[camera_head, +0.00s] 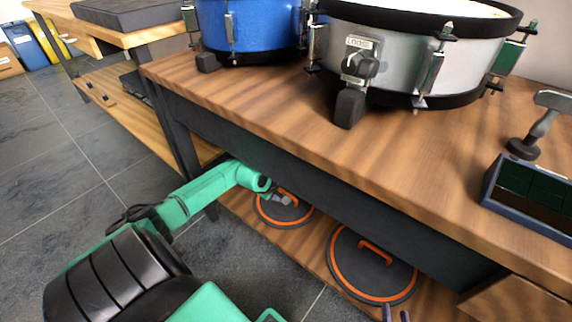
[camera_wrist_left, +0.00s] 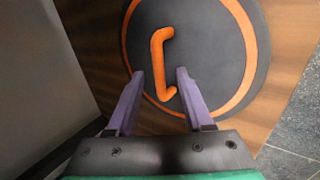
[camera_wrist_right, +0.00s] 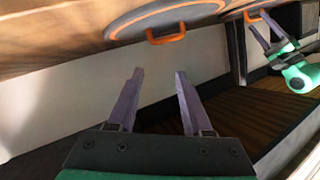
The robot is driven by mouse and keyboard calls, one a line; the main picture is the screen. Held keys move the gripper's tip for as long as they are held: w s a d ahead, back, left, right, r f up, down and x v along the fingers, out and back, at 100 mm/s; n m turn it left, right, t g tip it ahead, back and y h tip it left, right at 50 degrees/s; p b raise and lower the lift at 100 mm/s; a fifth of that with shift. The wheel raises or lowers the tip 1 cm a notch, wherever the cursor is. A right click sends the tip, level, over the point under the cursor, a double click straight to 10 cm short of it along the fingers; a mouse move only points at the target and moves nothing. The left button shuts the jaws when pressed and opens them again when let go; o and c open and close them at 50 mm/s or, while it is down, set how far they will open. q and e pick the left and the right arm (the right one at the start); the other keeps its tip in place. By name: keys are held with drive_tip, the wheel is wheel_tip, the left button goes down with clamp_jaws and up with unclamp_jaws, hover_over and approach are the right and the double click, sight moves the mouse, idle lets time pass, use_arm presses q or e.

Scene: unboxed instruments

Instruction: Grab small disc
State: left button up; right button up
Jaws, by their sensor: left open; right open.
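The small disc (camera_head: 290,216) is dark with an orange ring and an orange handle. It lies on the lower shelf under the drum bench, left of the large disc (camera_head: 347,268). My left gripper (camera_head: 280,199) is over it. In the left wrist view the small disc (camera_wrist_left: 205,45) fills the upper middle, and the open left fingers (camera_wrist_left: 160,74) appear on either side of the lower part of its handle (camera_wrist_left: 157,62). I cannot tell if they touch it. My right gripper (camera_wrist_right: 159,72) is open and empty, near the large disc (camera_wrist_right: 140,22). Its fingertips show at the head view's bottom edge.
The bench top (camera_head: 250,105) overhangs the lower shelf. A blue drum (camera_head: 255,28) and a silver drum (camera_head: 400,60) stand on it, with a dark box (camera_head: 530,193) at right. Grey floor is free at left.

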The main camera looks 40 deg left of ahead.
use_arm(q)
drive_tip(key=shift+b+x, duration=0.4)
drive_tip(key=shift+x, duration=0.45)
clamp_jaws()
use_arm(e)
drive_tip(key=w+r+t, duration=0.3)
drive_tip(key=w+r, duration=0.2)
drive_tip(key=r, duration=0.2)
drive_tip(key=shift+w+d+r+y, duration=0.25)
drive_tip(key=shift+w+r+y, duration=0.05)
drive_tip(key=shift+r, duration=0.1)
